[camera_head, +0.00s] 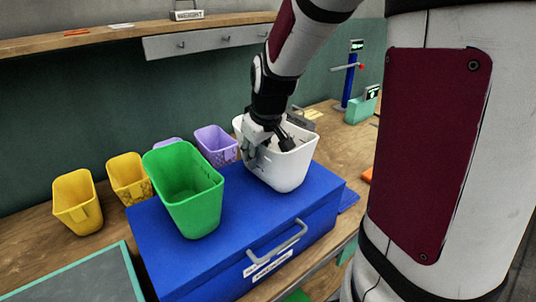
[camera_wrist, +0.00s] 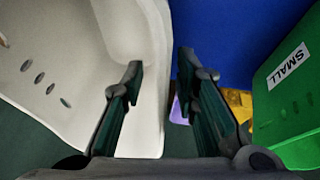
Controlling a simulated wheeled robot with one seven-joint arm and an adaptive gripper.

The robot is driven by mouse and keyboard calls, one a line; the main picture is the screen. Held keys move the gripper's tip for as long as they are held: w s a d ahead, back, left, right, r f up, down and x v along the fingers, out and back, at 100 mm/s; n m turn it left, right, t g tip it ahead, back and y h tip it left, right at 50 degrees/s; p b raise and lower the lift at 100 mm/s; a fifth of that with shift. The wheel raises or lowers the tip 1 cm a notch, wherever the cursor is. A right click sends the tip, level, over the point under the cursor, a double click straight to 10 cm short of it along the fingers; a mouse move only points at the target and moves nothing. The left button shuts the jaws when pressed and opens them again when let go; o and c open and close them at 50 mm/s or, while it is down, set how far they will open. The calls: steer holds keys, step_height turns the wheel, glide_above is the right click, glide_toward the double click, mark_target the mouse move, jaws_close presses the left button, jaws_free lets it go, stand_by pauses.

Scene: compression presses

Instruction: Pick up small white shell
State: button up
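The white shell (camera_head: 283,174) is an open, tapered bin standing upright on the right part of the blue case. My gripper (camera_head: 258,140) is low at its left rim. In the wrist view the white shell (camera_wrist: 70,55) fills the left side, with small dark oval holes in its wall. My gripper (camera_wrist: 160,70) is open there, with one finger on the shell's inner side and the other outside, and the white wall between them. A gap shows between the wall and the right finger. Contact with the left finger cannot be told.
A green bin (camera_head: 190,200) stands left on the blue case (camera_head: 215,262); in the wrist view the green bin (camera_wrist: 298,110) bears a "SMALL" label. Yellow bins (camera_head: 77,205) and a purple bin (camera_head: 216,146) stand behind on the wooden bench. A shelf (camera_head: 130,38) runs along the wall.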

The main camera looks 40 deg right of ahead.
jaws_close()
steer(key=shift+r, duration=0.1)
stand_by(0.3)
